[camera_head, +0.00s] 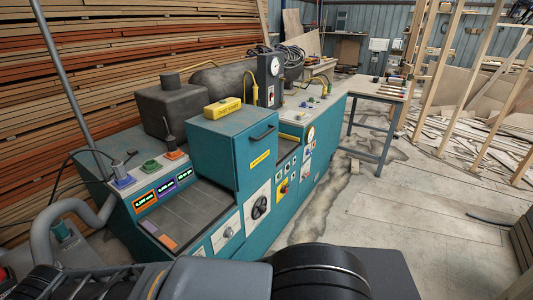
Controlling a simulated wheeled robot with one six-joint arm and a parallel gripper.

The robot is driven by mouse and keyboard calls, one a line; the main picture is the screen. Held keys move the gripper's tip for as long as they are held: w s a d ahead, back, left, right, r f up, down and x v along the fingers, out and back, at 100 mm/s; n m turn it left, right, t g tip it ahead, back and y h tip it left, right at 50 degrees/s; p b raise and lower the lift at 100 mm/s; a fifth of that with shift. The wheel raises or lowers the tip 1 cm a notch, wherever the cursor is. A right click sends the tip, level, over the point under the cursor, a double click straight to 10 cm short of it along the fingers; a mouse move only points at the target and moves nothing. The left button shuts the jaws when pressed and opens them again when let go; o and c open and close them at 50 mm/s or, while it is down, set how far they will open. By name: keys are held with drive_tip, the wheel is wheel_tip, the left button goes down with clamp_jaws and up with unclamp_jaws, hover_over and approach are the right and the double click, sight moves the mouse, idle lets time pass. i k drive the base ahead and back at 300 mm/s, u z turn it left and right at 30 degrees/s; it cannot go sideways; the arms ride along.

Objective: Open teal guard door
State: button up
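The teal guard door (234,156) is a box-shaped cover on the middle of a long teal machine. It has a flat grey-teal top, a yellow label (259,160) on its side and a black bar handle (263,132) near the upper edge. It sits down on the machine bed and looks closed; what is behind it is hidden. My arm crosses the bottom of the picture as grey and black links, below and in front of the machine. My gripper's fingers do not show, and I see no contact with the door or handle.
The teal machine (226,217) has a dark bed, displays and knobs at its near end. A grey hose (80,217) curves at lower left. A workbench (376,90) stands farther back.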

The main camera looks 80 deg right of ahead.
sight(255, 148)
drive_tip(key=u, duration=1.45)
drive_tip(key=i, duration=0.7)
drive_tip(key=z, duration=4.65)
drive_tip(key=i, duration=0.5)
drive_tip(key=z, duration=1.75)
drive_tip(key=i, duration=0.75)
drive_tip(key=u, duration=0.7)
